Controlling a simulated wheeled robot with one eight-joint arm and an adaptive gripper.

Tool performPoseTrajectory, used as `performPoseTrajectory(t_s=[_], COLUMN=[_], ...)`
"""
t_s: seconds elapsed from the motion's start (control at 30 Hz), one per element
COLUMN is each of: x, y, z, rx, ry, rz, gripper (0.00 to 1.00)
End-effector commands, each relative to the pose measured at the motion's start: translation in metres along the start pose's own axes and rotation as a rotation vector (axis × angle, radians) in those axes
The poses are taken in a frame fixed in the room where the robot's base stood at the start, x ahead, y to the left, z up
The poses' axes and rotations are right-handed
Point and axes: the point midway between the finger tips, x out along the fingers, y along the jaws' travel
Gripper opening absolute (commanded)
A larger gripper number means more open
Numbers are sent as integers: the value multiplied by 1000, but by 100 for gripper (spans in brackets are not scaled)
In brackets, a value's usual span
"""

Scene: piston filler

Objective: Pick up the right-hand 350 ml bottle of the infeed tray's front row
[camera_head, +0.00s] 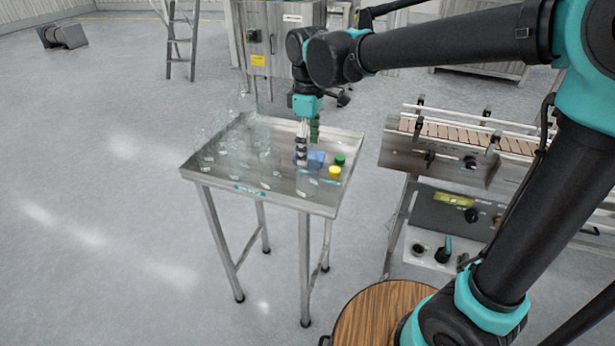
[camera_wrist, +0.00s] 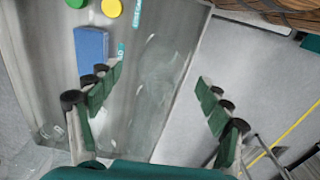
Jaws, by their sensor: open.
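The steel infeed tray (camera_head: 215,179) holds several clear bottles, very faint against the metal, mostly at its left and middle. A faint clear bottle (camera_head: 307,184) stands near the tray's front edge, right of the others, and looks like the right-hand one of the front row. My gripper (camera_head: 302,160) is over the tray just behind it, pointing down. In the wrist view my gripper (camera_wrist: 160,86) has its green-padded fingers wide apart. A faint clear outline, probably this bottle (camera_wrist: 157,72), shows between the fingers, apart from both pads. Its exact height and outline are hard to tell.
A blue block (camera_head: 316,159), a green cap (camera_head: 340,159) and a yellow cap (camera_head: 335,171) sit on the tray right of my gripper. A conveyor with a control panel (camera_head: 452,212) stands to the right. A round wooden top (camera_head: 375,318) is in front. Open floor lies left.

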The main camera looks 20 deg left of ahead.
Motion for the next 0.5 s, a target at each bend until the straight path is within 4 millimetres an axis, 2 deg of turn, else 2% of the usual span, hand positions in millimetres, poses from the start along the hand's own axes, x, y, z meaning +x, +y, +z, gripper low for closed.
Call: performPoseTrajectory(t_s=[0.27, 0.5], x=[20, 53], y=[0, -2], z=[0, -2], rx=[0, 1], ry=[0, 0], rz=[0, 0], gripper=[79, 79])
